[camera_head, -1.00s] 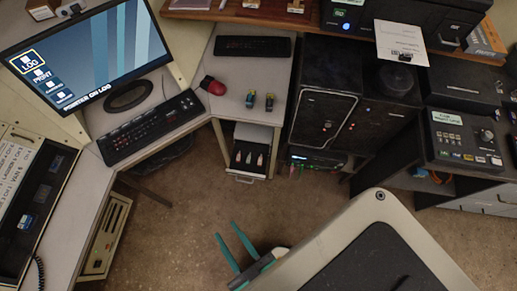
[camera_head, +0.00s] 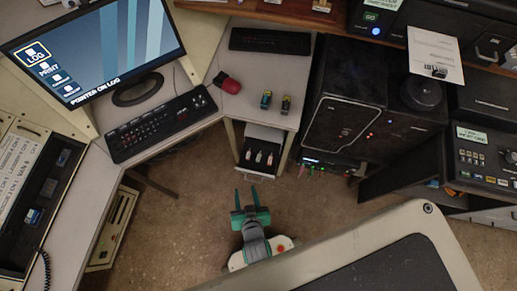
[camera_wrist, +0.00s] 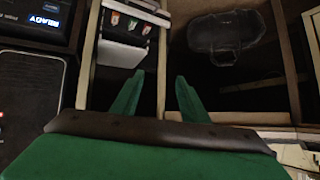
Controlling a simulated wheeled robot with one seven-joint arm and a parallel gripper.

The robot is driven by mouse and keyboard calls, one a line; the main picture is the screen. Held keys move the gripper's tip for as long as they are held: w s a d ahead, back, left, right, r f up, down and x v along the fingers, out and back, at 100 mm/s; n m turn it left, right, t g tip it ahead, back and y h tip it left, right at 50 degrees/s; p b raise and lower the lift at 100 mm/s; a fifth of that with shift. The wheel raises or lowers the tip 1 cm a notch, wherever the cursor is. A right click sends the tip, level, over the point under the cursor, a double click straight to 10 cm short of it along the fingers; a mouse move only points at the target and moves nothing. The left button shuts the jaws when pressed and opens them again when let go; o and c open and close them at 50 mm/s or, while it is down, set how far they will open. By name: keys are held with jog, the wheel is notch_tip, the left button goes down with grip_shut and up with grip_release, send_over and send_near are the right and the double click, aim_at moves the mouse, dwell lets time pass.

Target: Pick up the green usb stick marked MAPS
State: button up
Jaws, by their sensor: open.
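An open drawer (camera_head: 260,172) under the desk holds three small sticks side by side; they also show in the wrist view (camera_wrist: 132,23). They look pale with coloured parts, including some green and red. No MAPS marking is readable, so I cannot tell which stick is the named one. My gripper (camera_head: 246,191) is open and empty, over the floor in front of the drawer and apart from it. In the wrist view its green fingers (camera_wrist: 160,80) are spread, with the drawer beyond them at the upper left.
Two small dark items with coloured parts (camera_head: 276,102) stand on the desk (camera_head: 240,106) above the drawer. A red mouse (camera_head: 228,84) and keyboard (camera_head: 160,122) are nearby. A black cabinet (camera_head: 345,128) stands right of the drawer. The floor (camera_head: 180,225) before the drawer is clear.

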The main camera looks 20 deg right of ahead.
jog(key=w+d+f+m+g+h, duration=0.15)
jog(key=w+d+f+g, duration=0.25)
jog(key=w+f, duration=0.55)
jog(key=m+g, duration=0.3)
send_near(259, 158)
jog(key=shift+x, duration=3.85)
jog(key=shift+w+a, duration=0.1)
jog(key=shift+w, duration=0.05)
jog(key=shift+c, duration=0.6)
grip_shut()
